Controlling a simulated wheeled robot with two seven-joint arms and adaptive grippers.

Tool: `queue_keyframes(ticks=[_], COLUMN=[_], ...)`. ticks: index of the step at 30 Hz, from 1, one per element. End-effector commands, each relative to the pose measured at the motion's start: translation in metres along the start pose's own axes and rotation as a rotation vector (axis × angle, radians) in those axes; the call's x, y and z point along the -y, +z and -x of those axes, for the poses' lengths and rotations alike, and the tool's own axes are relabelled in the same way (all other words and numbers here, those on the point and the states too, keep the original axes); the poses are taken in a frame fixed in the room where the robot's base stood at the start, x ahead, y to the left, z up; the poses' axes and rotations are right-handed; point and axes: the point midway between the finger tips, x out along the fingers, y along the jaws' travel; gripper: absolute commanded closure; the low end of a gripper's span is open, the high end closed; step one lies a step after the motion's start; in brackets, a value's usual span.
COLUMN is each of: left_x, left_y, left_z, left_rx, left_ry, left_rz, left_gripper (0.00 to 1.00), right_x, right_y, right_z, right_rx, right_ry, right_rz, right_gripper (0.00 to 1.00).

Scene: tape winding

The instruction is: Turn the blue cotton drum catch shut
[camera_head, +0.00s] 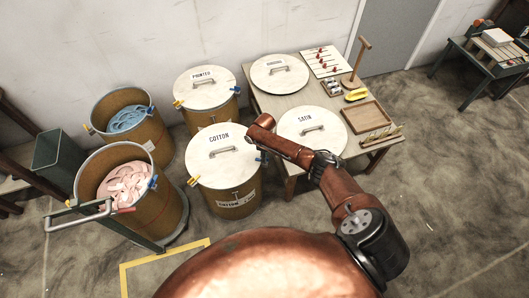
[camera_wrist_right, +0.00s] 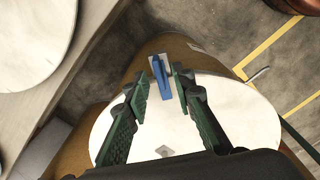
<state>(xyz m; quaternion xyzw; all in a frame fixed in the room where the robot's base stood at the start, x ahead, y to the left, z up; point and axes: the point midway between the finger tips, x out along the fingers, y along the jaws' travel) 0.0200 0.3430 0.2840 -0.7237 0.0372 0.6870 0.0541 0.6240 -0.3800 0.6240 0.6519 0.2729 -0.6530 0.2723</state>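The cotton drum is a brown drum with a white lid (camera_head: 222,167) lettered COTTON, and it stands among the other drums in the head view. Its blue catch (camera_head: 262,160) sits at the right of the lid rim. In the right wrist view the blue catch (camera_wrist_right: 161,76) stands at the lid's edge, between the two green-padded fingers of my right gripper (camera_wrist_right: 160,84). The fingers are open, one on each side of it, with visible gaps. In the head view my right wrist hides part of the lid edge. My left gripper is not in view.
A wooden table (camera_head: 286,160) with the satin lid (camera_head: 312,133) and other items stands close to the right. An open drum of pink material (camera_head: 125,186) and a cart handle (camera_head: 78,221) are at the left. A yellow floor line (camera_head: 165,254) lies in front.

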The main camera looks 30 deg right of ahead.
Motion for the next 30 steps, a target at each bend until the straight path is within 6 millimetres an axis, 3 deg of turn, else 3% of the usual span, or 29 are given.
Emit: queue_keyframes(ticks=[5, 12, 18, 30], left_x=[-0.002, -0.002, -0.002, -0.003], left_y=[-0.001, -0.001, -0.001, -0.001], left_z=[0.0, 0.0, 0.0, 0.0], left_rx=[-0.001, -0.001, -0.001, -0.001], left_ry=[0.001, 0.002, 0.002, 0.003], left_rz=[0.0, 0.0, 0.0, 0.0], left_gripper=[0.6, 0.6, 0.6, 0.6], right_x=[-0.001, -0.001, 0.0, 0.0], right_y=[0.0, -0.001, 0.0, 0.0], right_z=[0.025, 0.077, 0.106, 0.116], right_rx=[-0.003, -0.004, -0.002, 0.0], right_ry=[0.003, 0.002, 0.002, 0.001], right_rz=[0.001, 0.002, 0.001, 0.0], right_gripper=[0.77, 0.77, 0.77, 0.77])
